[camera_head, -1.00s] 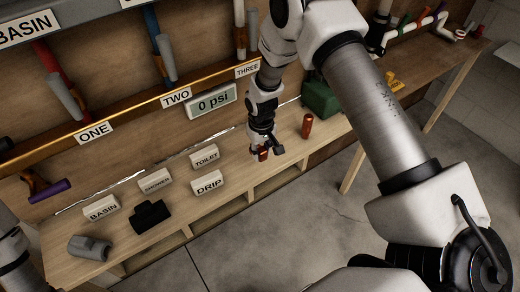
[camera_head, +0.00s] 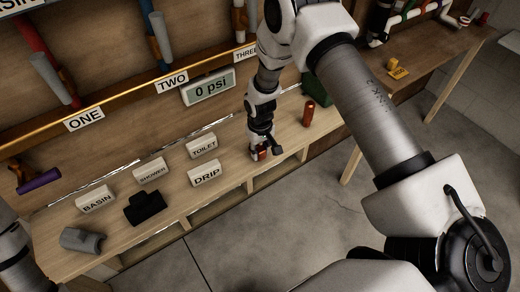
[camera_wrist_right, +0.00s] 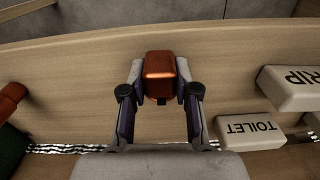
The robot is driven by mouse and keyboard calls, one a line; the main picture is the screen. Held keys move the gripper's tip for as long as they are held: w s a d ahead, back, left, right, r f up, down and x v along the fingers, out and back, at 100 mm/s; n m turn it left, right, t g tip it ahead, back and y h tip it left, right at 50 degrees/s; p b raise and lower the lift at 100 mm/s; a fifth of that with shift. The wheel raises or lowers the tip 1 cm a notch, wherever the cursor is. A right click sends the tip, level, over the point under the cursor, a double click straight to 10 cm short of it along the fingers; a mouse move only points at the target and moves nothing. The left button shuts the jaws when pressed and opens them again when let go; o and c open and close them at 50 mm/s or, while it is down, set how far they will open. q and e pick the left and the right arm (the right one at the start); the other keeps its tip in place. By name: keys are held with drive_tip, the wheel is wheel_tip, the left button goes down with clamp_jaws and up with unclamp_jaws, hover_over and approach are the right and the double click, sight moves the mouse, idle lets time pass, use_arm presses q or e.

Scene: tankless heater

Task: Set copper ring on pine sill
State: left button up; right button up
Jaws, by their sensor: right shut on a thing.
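The copper ring (camera_wrist_right: 160,70) is a shiny orange-brown piece between the fingers of my right gripper (camera_wrist_right: 160,80). Its open middle cannot be made out. In the head view my right gripper (camera_head: 262,150) points down near the front edge of the pale wooden sill (camera_head: 232,193), to the right of the DRIP block. The ring (camera_head: 262,155) is low over or touching the wood; I cannot tell which. The gripper is shut on it. My left gripper is out of view; only part of my left arm shows at the lower left.
An upright copper-coloured cylinder (camera_head: 308,114) and a green box (camera_head: 316,92) stand to the right. Label blocks DRIP (camera_head: 205,173), TOILET (camera_head: 202,147), SHOWER (camera_head: 150,169) and BASIN (camera_head: 95,200) lie left, with black (camera_head: 145,208) and grey (camera_head: 82,240) fittings.

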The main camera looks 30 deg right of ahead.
sight(260, 148)
drive_tip(key=shift+f+b, duration=0.3)
drive_tip(key=shift+f, duration=0.25)
drive_tip(key=o, duration=1.1)
wheel_tip(260, 148, up, 12)
